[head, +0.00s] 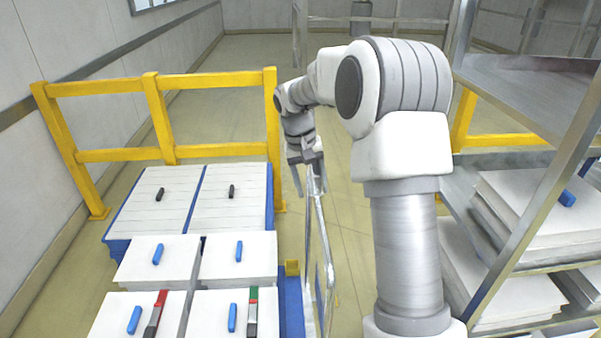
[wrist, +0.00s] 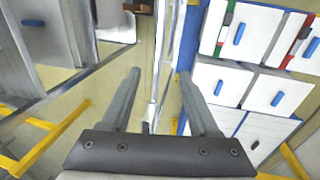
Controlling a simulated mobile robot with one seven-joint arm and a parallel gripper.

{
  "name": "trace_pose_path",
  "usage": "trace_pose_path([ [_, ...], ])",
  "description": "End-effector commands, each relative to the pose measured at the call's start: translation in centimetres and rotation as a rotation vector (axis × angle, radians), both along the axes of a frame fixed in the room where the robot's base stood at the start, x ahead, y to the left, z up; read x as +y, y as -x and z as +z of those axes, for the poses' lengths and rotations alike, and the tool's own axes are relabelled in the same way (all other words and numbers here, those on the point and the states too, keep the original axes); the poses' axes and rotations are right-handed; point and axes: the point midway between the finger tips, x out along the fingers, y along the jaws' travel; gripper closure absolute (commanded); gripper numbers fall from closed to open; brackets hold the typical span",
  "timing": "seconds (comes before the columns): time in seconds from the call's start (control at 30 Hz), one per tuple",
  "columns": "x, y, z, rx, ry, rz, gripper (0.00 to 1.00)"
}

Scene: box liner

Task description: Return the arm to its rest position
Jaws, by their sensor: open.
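My gripper (head: 309,180) hangs at the end of my arm near the middle of the head view, pointing down. It is above a thin metal frame (head: 319,235) that stands beside the boxes on the left. In the wrist view my gripper (wrist: 160,85) shows two grey fingers spread apart with nothing held between them. The metal frame shows between and beyond the fingers in the wrist view; I cannot tell whether a finger touches it.
White boxes (head: 240,258) with blue handles stand on a blue base at left; two carry red and green strips. A yellow railing (head: 160,115) stands behind them. A metal shelf rack (head: 530,185) with stacked white panels is at right. Floor (head: 345,200) is open beyond the metal frame.

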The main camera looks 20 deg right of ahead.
Motion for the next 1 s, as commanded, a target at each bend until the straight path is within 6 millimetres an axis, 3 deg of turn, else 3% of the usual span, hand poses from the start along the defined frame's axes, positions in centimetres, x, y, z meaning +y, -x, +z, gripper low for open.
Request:
trace_pose_path([
  [0.17, 0.1, 0.3, 0.6, -0.007, 0.0, 0.004, 0.39],
  [0.37, 1.0, 2.7, 4.0, -0.053, 0.002, 0.037, 0.39],
  [0.7, 2.9, 9.6, 10.0, -0.162, -0.007, 0.099, 0.39],
  [1.0, 4.2, 16.4, 13.1, -0.263, -0.032, 0.145, 0.39],
])
